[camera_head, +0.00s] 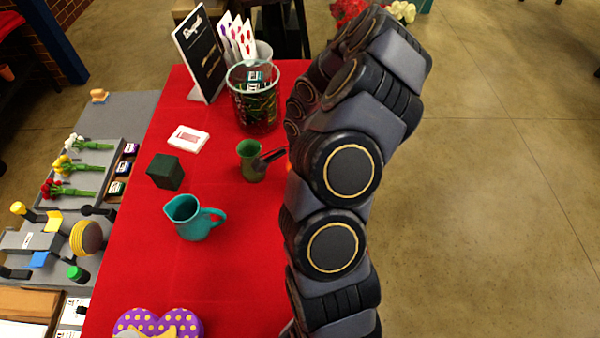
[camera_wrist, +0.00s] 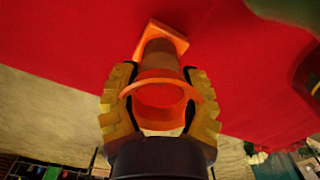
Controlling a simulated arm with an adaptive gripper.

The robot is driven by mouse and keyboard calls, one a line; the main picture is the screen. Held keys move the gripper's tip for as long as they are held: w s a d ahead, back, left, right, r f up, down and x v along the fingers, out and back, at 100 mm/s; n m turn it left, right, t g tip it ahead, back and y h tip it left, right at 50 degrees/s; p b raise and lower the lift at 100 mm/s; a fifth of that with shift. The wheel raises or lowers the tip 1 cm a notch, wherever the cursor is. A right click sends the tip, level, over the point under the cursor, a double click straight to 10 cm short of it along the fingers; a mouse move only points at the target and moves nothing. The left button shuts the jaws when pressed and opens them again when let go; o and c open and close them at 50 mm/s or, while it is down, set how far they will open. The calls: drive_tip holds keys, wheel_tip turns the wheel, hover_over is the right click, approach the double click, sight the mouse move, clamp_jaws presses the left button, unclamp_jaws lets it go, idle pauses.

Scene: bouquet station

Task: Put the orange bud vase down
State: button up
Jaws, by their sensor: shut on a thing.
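The orange bud vase (camera_wrist: 160,76) shows in the wrist view between the two yellow-padded fingers of my gripper (camera_wrist: 160,112). The gripper is shut on it near its round rim. The vase's squarish base points away from me toward the red tablecloth (camera_wrist: 70,50). I cannot tell whether the base touches the cloth.
Clear cloth lies right of the jug.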

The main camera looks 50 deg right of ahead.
drive_tip(key=o, duration=1.1)
drive_tip(key=shift+f, duration=0.1)
wheel_tip(320, 180, up, 12)
drive_tip(key=a+r+n, duration=0.5)
drive_tip(key=a, duration=0.2)
drive_tip(key=s+a+r+n, duration=0.2)
drive_tip(key=s+a+n, duration=0.3)
drive_tip(key=s+a+r+n+g, duration=0.1)
drive_tip(key=s+a+r+n, duration=0.2)
drive_tip(key=s+a+n, duration=0.3)
drive_tip(key=s+a+r+n, duration=0.3)
drive_tip(key=s+a+n, duration=0.2)
drive_tip(key=n, duration=0.1)
drive_tip(key=shift+s+a+g, duration=0.25)
drive_tip(key=shift+a+g, duration=0.1)
drive_tip(key=shift+g, duration=0.05)
